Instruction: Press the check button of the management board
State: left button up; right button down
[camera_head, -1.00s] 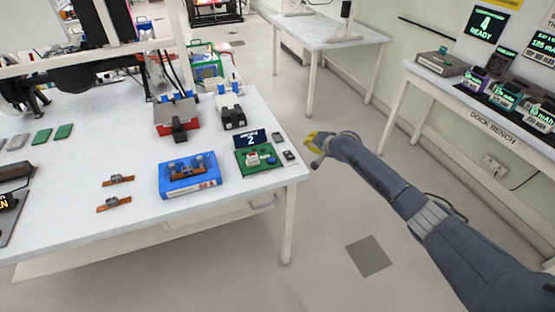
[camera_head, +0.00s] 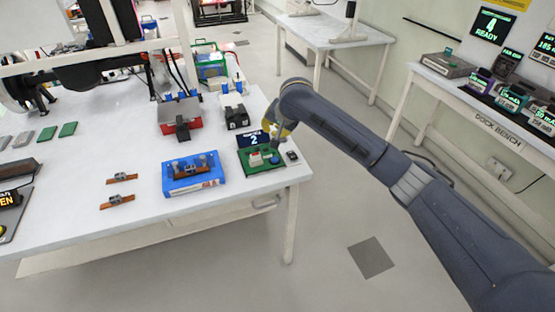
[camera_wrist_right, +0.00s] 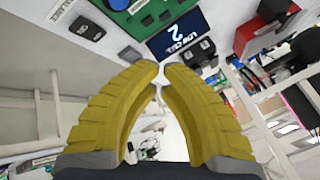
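The green management board (camera_head: 262,168) lies near the right front corner of the white table, with a white block and a blue round part on it. I cannot tell which part is the check button. The board also shows at the top edge of the right wrist view (camera_wrist_right: 140,18), partly cut off. My left gripper is not in view.
A dark sign reading 2 (camera_head: 252,140) stands behind the board. A blue tray (camera_head: 207,184) lies left of it, and a small dark device (camera_head: 292,156) lies right of it. A black block (camera_head: 236,117) and a red box (camera_head: 172,122) are farther back.

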aim_at(273, 158)
jog(key=shift+s+a+r, duration=0.1)
dwell(0.4)
jog(key=shift+f, duration=4.4)
jog(key=shift+f, duration=0.9)
jog(key=shift+r, duration=0.9)
jog(key=shift+r, duration=2.5)
